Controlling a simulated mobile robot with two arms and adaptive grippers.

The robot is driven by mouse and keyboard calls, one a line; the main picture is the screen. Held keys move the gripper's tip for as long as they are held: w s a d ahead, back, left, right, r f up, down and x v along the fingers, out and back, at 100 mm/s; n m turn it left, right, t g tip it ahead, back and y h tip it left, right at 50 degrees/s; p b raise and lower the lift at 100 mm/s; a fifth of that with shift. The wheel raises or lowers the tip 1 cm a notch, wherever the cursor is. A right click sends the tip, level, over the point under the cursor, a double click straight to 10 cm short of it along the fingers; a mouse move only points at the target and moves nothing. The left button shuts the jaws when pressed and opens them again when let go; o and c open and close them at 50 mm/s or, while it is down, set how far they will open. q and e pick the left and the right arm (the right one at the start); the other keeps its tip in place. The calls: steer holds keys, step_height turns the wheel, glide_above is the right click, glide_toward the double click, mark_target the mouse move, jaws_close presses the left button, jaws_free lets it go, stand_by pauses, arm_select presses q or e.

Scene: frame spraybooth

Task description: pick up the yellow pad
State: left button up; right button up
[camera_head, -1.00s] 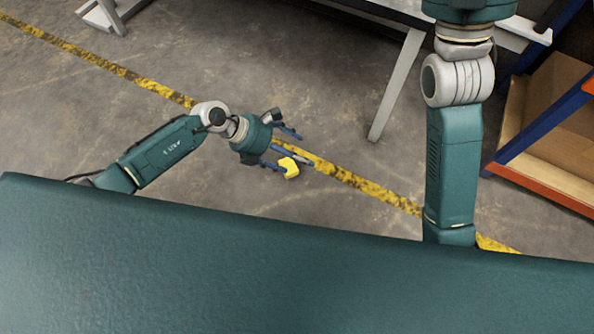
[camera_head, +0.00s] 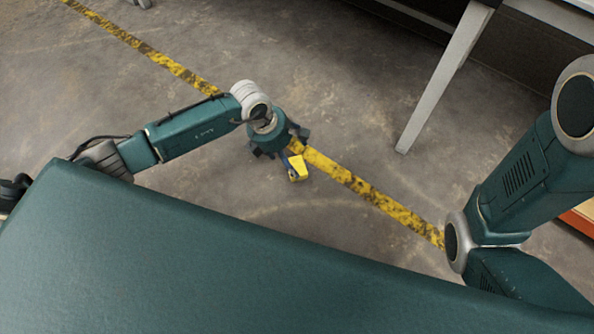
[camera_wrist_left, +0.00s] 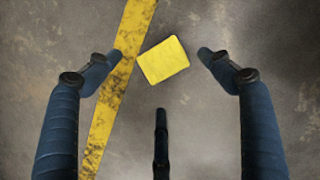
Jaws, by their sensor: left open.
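The yellow pad (camera_head: 297,168) lies on the grey floor close beside the black-and-yellow floor stripe. My left gripper (camera_head: 288,157) points down over it, and the wrist hides part of the fingers in the head view. In the left wrist view the pad (camera_wrist_left: 163,60) shows as a tilted yellow square between the spread blue fingertips. There is a gap on both sides of it, and a third dark finger is below it in the picture. The left gripper is open and empty. My right arm shows at the right, but its gripper is out of view.
The worn floor stripe (camera_head: 374,194) runs diagonally past the pad. A grey table leg (camera_head: 440,84) stands at the upper right. An orange-edged shelf (camera_head: 579,221) shows at the right edge. The floor around the pad is clear.

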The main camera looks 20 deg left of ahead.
mark_target(296, 166)
arm_select(q)
steer(key=b+x, duration=0.4)
steer(key=shift+s+d+f, duration=0.15)
steer(key=shift+s+f, duration=0.1)
steer(key=shift+f, duration=0.05)
steer(key=shift+w+d+f+b, duration=0.1)
steer(key=shift+w+f+b, duration=0.05)
steer(key=shift+f+b, duration=0.3)
steer(key=shift+r, duration=0.15)
steer(key=c, duration=1.3)
